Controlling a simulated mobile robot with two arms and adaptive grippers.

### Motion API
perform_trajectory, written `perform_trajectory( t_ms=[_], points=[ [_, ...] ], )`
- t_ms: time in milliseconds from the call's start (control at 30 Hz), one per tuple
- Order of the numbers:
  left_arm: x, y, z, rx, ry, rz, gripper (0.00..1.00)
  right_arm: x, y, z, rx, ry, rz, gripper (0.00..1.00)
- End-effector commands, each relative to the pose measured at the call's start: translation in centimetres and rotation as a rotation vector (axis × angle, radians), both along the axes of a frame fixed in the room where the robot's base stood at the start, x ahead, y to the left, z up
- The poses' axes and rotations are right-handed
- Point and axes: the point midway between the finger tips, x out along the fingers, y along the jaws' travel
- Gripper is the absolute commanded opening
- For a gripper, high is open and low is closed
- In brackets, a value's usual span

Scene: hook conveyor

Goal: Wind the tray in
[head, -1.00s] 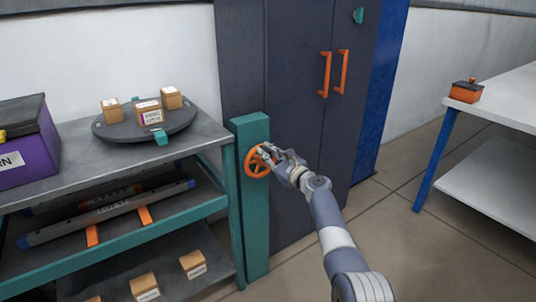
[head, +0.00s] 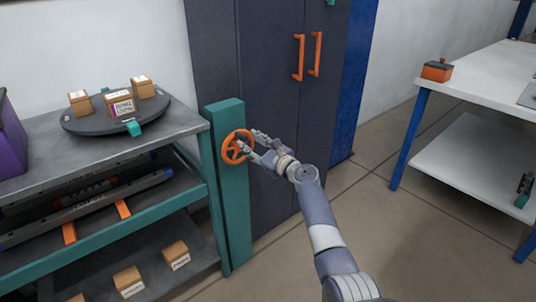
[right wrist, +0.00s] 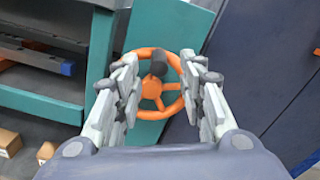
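An orange handwheel (head: 237,147) sits on a teal post (head: 232,200) beside the shelf unit. It also shows in the right wrist view (right wrist: 152,90), with a dark knob (right wrist: 158,68) near its top. My right gripper (head: 256,145) is at the right side of the wheel. In the right wrist view its two fingers (right wrist: 160,95) stand apart with the wheel seen between and beyond them. Contact with the wheel cannot be told. A dark round tray (head: 80,125) with small cardboard boxes lies on the shelf top; whether the wheel drives it is not shown. My left gripper is not in view.
A dark cabinet (head: 275,110) with orange handles stands behind the post. The grey shelf unit (head: 165,143) is at left, with a purple box (head: 10,140) on it. A white table (head: 480,75) with an orange box (head: 437,70) is at right. Floor between is clear.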

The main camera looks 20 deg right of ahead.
Motion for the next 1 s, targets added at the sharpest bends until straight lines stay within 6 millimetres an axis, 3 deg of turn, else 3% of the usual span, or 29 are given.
perform_trajectory(
  t_ms=[500,1000],
  points=[
    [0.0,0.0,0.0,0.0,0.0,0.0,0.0,-6.6,-2.5,0.0,-0.002,0.0,-0.003,0.37],
    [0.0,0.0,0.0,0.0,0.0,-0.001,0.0,-7.7,-2.9,0.0,0.0,0.0,-0.002,0.37]
  ],
)
